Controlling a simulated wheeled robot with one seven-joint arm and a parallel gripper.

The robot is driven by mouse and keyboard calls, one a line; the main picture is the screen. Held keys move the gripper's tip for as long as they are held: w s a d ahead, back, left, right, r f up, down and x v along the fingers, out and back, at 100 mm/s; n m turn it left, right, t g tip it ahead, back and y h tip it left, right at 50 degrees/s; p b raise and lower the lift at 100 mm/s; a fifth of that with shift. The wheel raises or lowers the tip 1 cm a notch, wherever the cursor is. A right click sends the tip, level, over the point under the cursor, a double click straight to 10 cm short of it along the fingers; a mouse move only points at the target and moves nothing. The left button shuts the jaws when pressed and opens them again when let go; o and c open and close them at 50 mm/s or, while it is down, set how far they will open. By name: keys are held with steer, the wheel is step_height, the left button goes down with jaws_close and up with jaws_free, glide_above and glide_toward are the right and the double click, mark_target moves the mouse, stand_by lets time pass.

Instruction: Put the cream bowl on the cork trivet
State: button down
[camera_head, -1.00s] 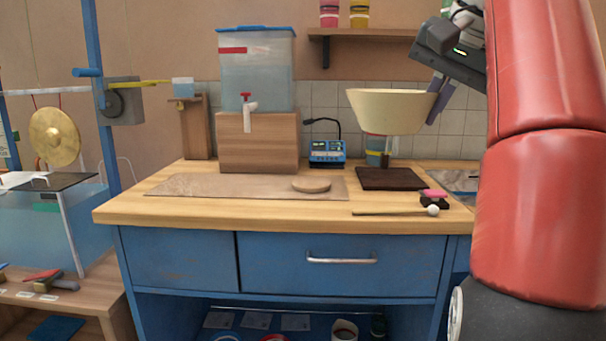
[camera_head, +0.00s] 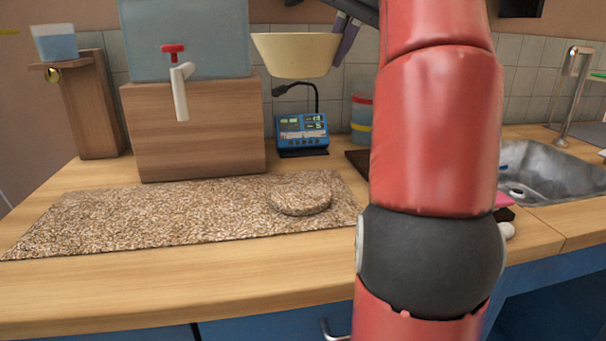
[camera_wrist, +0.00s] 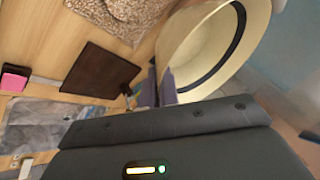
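The cream bowl (camera_head: 295,55) is in the air in front of the tiled wall, upright, its right rim held between my gripper's fingers (camera_head: 346,40). The wrist view shows the bowl (camera_wrist: 212,45) large, with the fingers (camera_wrist: 160,88) shut on its rim. The cork trivet (camera_head: 300,194) is a speckled round disc lying flat on the right part of a similar speckled mat (camera_head: 150,218). Its top is bare. The bowl is apart from the trivet and well above it.
A water tank (camera_head: 185,40) with a red-handled tap stands on a wooden block (camera_head: 195,130) left of the bowl. A blue meter (camera_head: 302,133) with a bent black stem is behind the trivet. A sink (camera_head: 550,172) is at right. The counter front is clear at left.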

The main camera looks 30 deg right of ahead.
step_height(320, 180, down, 20)
steer(key=b, duration=0.2)
steer(key=shift+s+r+b, duration=0.15)
steer(key=shift+r+b, duration=0.05)
steer(key=shift+b, duration=0.2)
steer(key=shift+f, duration=0.1)
steer(key=c, duration=2.1)
jaws_free()
steer(key=shift+f, duration=0.1)
steer(key=o, duration=0.4)
